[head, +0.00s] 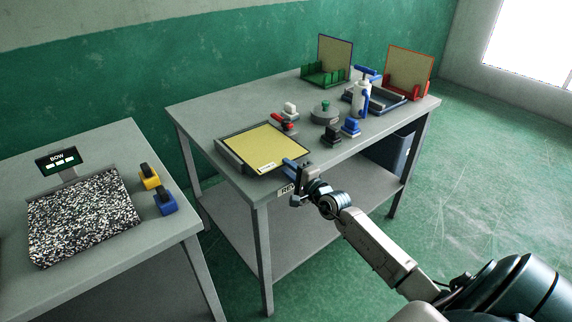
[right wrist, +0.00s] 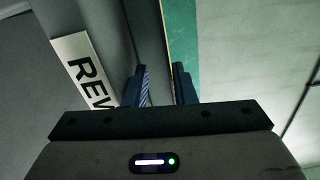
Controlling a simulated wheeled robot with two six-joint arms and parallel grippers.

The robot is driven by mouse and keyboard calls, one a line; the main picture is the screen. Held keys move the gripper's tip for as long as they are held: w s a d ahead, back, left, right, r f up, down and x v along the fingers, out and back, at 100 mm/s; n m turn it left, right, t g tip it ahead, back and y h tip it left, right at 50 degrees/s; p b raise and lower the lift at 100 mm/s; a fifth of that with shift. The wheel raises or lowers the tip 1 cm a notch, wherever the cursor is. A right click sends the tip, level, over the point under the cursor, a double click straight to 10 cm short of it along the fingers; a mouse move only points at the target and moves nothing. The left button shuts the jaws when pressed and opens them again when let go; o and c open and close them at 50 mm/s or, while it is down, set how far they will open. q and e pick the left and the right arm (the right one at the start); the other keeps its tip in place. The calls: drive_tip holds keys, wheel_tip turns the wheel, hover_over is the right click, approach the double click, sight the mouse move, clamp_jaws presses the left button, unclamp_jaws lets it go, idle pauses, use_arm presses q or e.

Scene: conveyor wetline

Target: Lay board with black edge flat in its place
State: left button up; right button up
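The board with black edge (head: 265,146) has a yellow face and a small white label near its front corner. In the head view it lies about flat at the left end of the middle table, at a dark grey holder (head: 228,157). Whether it is fully seated cannot be told. My right gripper (head: 294,167) is at the table's front edge, just beside the board's near right side. My left gripper is out of view.
A blue-edged board (head: 335,53) stands in a green rack and a red-edged board (head: 410,65) in a red rack. A white bottle (head: 361,98), a round grey item (head: 325,113) and several small blocks occupy the table's middle. A second table (head: 120,155) holds a speckled mat.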

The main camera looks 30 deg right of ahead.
drive_tip(key=shift+s+d+p, duration=0.15)
drive_tip(key=shift+s+p, duration=0.65)
drive_tip(key=shift+s, duration=0.85)
drive_tip(key=o, duration=0.6)
drive_tip(key=shift+f, duration=0.1)
drive_tip(key=shift+f, duration=0.1)
drive_tip(key=shift+s, duration=0.15)
drive_tip(key=s+p, duration=0.1)
drive_tip(key=s, duration=0.2)
drive_tip(key=s+p, duration=0.2)
drive_tip(key=s, duration=0.2)
drive_tip(key=s+d+p, duration=0.1)
drive_tip(key=s, duration=0.2)
drive_tip(key=shift+s+r, duration=0.25)
